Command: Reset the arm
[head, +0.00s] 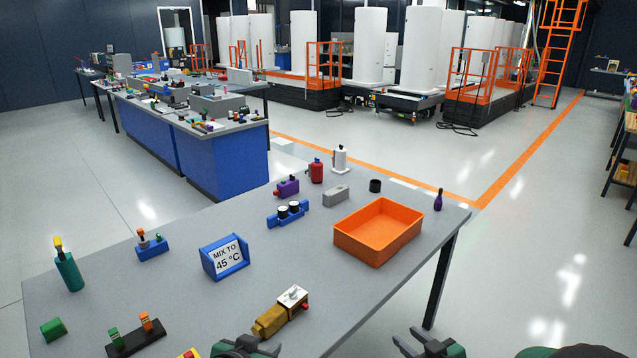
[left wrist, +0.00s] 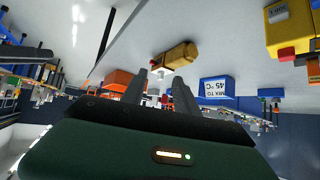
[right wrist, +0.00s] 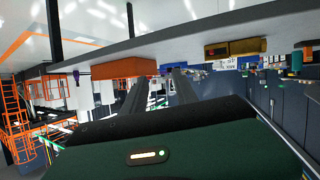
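My left gripper (head: 246,345) is at the bottom edge of the head view, at the near side of the grey table (head: 195,283). In the left wrist view its two fingers (left wrist: 160,90) stand apart with nothing between them. My right gripper (head: 425,343) is at the bottom right of the head view, beyond the table's right edge. Its fingers (right wrist: 181,88) are also apart and empty in the right wrist view. Neither gripper appears to touch anything. Most of both arms is outside the head view.
An orange bin (head: 378,232), a blue sign stand (head: 224,257) reading "MIX TO 45 °C", a yellow-brown device (head: 281,312) and a green bottle (head: 67,268) stand on the table. A dark switch block (head: 136,337) is near the front. Floor (head: 530,260) to the right is clear.

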